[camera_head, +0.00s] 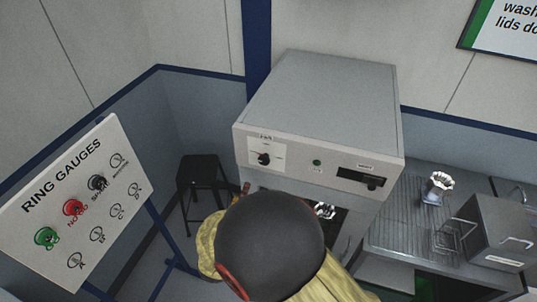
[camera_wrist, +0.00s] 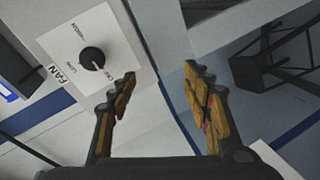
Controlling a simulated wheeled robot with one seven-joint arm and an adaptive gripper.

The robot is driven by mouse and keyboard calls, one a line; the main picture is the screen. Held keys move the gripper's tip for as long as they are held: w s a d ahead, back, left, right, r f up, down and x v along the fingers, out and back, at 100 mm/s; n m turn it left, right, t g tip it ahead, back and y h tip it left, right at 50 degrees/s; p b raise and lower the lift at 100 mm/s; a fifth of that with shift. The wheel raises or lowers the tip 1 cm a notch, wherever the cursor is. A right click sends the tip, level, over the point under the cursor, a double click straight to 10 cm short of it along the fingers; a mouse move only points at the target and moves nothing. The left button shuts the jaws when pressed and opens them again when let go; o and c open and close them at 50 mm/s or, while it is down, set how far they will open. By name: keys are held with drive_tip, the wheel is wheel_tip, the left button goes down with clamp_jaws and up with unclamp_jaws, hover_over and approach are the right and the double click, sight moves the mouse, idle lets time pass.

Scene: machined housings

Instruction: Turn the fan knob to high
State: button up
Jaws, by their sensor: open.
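The fan knob (camera_wrist: 92,58) is a round black knob on a white plate marked FAN in the wrist view. Its light pointer mark faces the lower right of that picture, towards a small label I cannot read surely. Another label beside it seems to read LOW. In the head view the knob (camera_head: 264,158) is at the left of the grey machine's front panel. My gripper (camera_wrist: 160,76) is open and empty, with its yellow-padded fingers to the right of and below the knob in the wrist view. The fingers look apart from it. My arm hides most of the gripper in the head view.
The grey machine (camera_head: 325,100) also bears a green button (camera_head: 317,163) and a black slot control (camera_head: 362,178). A ring gauges board (camera_head: 75,215) stands at left, and a dark stool (camera_head: 199,172) behind it. A ribbed bench (camera_head: 400,215) with a metal part (camera_head: 437,188) is at right.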

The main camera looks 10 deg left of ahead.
sight(263, 162)
drive_tip(key=w+d+r+n+t+h, duration=0.1)
drive_tip(key=d+r+n+t+h, duration=0.2)
drive_tip(key=r, duration=0.5)
drive_tip(key=shift+m, duration=0.3)
drive_tip(key=shift+w+d+f+p, duration=0.1)
drive_tip(key=shift+w+d+p, duration=0.2)
drive_tip(key=shift+w, duration=1.05)
drive_tip(key=shift+w+d+f+p, duration=0.1)
drive_tip(key=shift+w+d+p, duration=0.2)
drive_tip(key=shift+w, duration=1.1)
drive_tip(key=shift+w+d+p, duration=0.2)
drive_tip(key=shift+w+p, duration=0.1)
drive_tip(key=shift+w, duration=1.05)
drive_tip(key=shift+c, duration=0.8)
drive_tip(key=c, duration=1)
